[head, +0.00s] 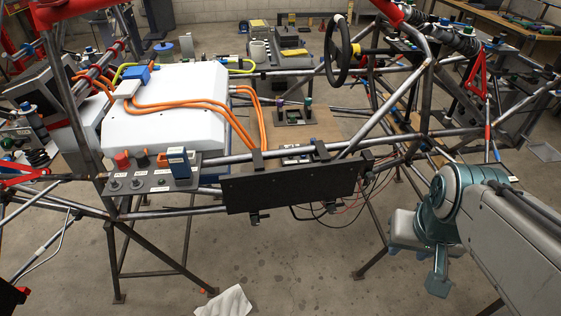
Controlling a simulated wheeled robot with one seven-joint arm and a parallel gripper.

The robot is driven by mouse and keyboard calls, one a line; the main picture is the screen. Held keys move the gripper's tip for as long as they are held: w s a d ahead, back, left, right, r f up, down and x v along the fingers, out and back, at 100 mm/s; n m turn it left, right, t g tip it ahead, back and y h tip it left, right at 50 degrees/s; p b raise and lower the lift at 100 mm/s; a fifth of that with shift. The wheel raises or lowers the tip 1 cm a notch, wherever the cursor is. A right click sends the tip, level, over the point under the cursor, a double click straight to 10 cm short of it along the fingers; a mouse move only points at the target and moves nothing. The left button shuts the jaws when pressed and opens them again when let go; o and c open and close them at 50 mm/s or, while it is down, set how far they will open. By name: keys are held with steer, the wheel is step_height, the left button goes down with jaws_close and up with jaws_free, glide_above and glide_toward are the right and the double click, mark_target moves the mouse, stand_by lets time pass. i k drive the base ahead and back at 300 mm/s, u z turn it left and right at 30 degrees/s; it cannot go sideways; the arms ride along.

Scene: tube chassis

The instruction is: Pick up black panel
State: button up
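The black panel (290,187) is a flat, dark rectangular plate. It hangs upright on the near side of the tube chassis, below a horizontal tube, with clamp-like brackets at its top edge and small tabs below. Thin black and red wires hang near its right end. My gripper (424,262) is at the lower right, to the right of the panel and clear of it. It is seen partly from behind, and its fingers do not show well enough to tell whether it is open or shut. Nothing is visibly held in it.
The tube chassis (155,214) surrounds the panel with steel bars. A white battery box (165,130) with orange cables sits behind it, left. A steering wheel (337,52) stands further back. A white cloth (228,302) lies on the floor. The floor before the panel is mostly clear.

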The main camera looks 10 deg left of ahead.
mark_target(261, 188)
steer(key=u, duration=0.15)
steer(key=k, duration=0.4)
steer(key=u, duration=0.5)
steer(key=i, duration=0.55)
steer(key=u, duration=0.05)
steer(key=k, duration=0.55)
steer(key=z, duration=0.95)
steer(key=i, duration=1.3)
steer(key=u, duration=0.6)
steer(key=i, duration=0.4)
steer(key=u, duration=0.45)
